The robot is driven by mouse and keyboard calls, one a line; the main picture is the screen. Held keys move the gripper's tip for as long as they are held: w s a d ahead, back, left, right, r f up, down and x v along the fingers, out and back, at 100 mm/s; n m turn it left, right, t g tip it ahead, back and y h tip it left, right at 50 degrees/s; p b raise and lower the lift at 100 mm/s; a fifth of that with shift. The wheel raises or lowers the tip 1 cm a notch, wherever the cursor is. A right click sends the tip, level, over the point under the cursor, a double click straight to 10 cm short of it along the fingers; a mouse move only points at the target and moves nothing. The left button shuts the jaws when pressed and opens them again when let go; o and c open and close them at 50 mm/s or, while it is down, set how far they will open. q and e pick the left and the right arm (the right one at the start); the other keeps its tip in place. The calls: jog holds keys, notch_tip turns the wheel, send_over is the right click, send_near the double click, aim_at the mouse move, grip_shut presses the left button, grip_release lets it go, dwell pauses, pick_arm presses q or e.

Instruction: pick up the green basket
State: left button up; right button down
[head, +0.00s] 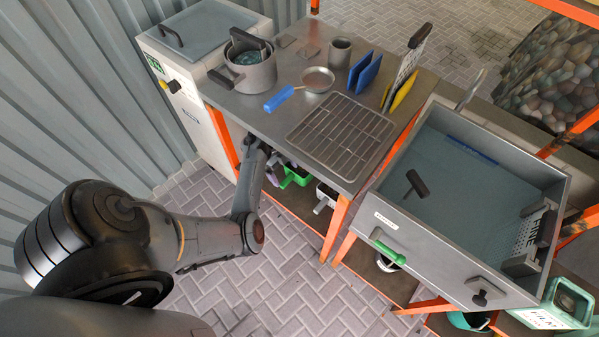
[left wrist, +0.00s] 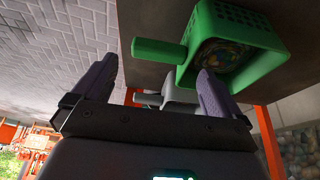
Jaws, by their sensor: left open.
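The green basket (head: 297,177) sits on the shelf under the metal worktop, partly hidden by the worktop edge and my left gripper. The left wrist view shows it larger, a perforated green box (left wrist: 235,32) with a stubby handle (left wrist: 160,51) sticking out to the left and dark, mottled contents. My left gripper (head: 279,170) is at the shelf's front, beside the basket. In the left wrist view its two purple-grey fingers (left wrist: 155,72) are apart, with nothing between them. The handle shows beyond the gap between the fingertips. My right gripper is in neither view.
A white basket (head: 325,194) stands to the right of the green one on the same shelf. The worktop (head: 262,117) above holds a pot (head: 249,68), a blue-handled pan (head: 318,80) and a rack. A sink (head: 470,190) is at right. The paved floor (head: 270,285) in front is clear.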

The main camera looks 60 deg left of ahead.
aim_at(288, 179)
pick_arm(q)
jog(key=b+x, duration=0.1)
jog(key=x, duration=0.1)
jog(key=b+x, duration=0.2)
jog(key=shift+a+f, duration=0.1)
jog(key=shift+f, duration=0.5)
jog(key=shift+r, duration=0.1)
jog(key=shift+c, duration=0.5)
jog(key=c, duration=0.9)
jog(key=shift+c, duration=0.8)
jog(key=shift+r, duration=0.1)
